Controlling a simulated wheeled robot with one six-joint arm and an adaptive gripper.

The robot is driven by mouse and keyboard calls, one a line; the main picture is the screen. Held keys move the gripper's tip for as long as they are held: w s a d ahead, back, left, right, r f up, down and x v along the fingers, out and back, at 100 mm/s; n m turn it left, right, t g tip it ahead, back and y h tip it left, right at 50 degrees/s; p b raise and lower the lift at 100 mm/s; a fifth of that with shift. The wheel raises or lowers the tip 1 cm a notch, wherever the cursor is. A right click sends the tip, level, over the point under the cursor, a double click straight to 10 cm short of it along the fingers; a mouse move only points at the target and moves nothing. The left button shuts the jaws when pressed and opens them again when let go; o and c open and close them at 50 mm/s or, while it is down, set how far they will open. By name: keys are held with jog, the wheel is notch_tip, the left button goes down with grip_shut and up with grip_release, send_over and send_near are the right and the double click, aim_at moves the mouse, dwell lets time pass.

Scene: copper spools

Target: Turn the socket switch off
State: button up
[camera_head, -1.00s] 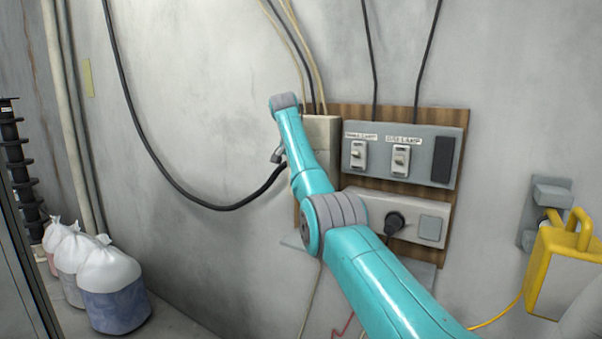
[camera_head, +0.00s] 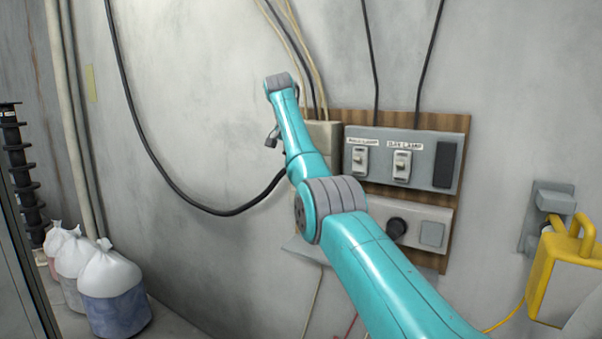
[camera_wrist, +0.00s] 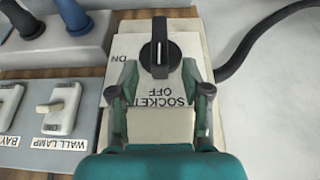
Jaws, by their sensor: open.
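The socket switch is a black rotary knob (camera_wrist: 160,50) on a pale box (camera_wrist: 130,42) in the wrist view. Its grip bar stands upright in the picture, with a small white mark on it. The labels SOCKET and OFF show upside down below the knob, and ON is at its left. My gripper (camera_wrist: 159,70) is open, with one finger to each side of the knob's lower end; I cannot tell whether they touch it. In the head view the box (camera_head: 325,132) is partly behind my arm, and the knob and fingers cannot be made out.
A grey panel (camera_head: 424,145) with two labelled toggle switches sits right of the box. A lower socket plate (camera_head: 432,236) holds a black plug. Cables run above, and a black cable (camera_wrist: 258,38) leaves the box's side. A yellow lamp (camera_head: 562,270) hangs at right.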

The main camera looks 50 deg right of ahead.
jog(key=v, duration=0.5)
dwell(0.6)
